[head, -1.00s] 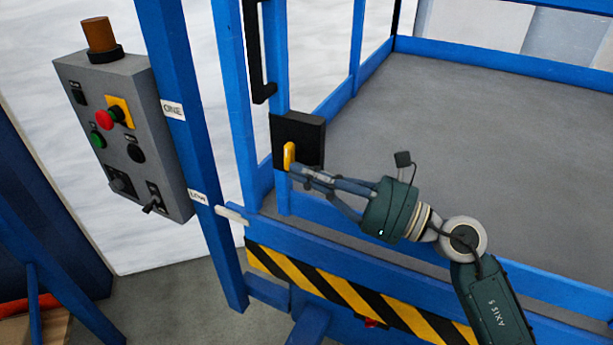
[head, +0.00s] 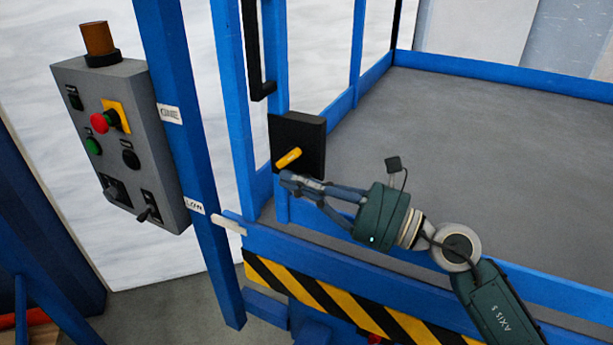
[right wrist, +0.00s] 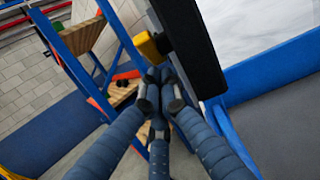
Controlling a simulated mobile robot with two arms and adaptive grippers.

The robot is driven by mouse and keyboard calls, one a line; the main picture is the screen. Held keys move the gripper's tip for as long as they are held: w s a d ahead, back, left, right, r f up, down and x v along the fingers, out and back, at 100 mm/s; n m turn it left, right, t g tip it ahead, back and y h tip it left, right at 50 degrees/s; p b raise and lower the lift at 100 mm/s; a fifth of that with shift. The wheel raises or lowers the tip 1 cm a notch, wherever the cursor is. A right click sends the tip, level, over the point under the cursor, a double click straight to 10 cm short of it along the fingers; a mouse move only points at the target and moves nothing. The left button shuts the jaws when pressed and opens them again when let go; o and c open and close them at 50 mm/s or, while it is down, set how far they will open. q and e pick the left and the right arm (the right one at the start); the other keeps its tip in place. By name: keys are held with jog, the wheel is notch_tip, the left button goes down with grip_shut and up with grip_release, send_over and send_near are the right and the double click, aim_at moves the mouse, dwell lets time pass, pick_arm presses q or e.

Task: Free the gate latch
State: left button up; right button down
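The gate latch is a yellow lever (head: 288,158) on a black box (head: 312,140) fixed to the blue gate post. The lever lies tilted, its right end higher than its left. My right gripper (head: 287,180) is just below the lever, with its fingertips drawn together and nothing seen between them. In the right wrist view the closed fingertips (right wrist: 161,78) are just below the yellow lever (right wrist: 148,45), beside the black box (right wrist: 188,45). I cannot tell whether they touch the lever. My left gripper is not in view.
A grey control box (head: 125,140) with buttons and switches hangs left of a blue post (head: 185,120). A black handle (head: 255,60) is above the latch. A striped yellow-black rail (head: 340,305) runs below. The grey platform floor (head: 460,160) behind is clear.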

jog(key=shift+w+a+f, duration=0.1)
jog(key=shift+w+a, duration=0.05)
jog(key=shift+a, duration=0.1)
dwell(0.3)
dwell(0.4)
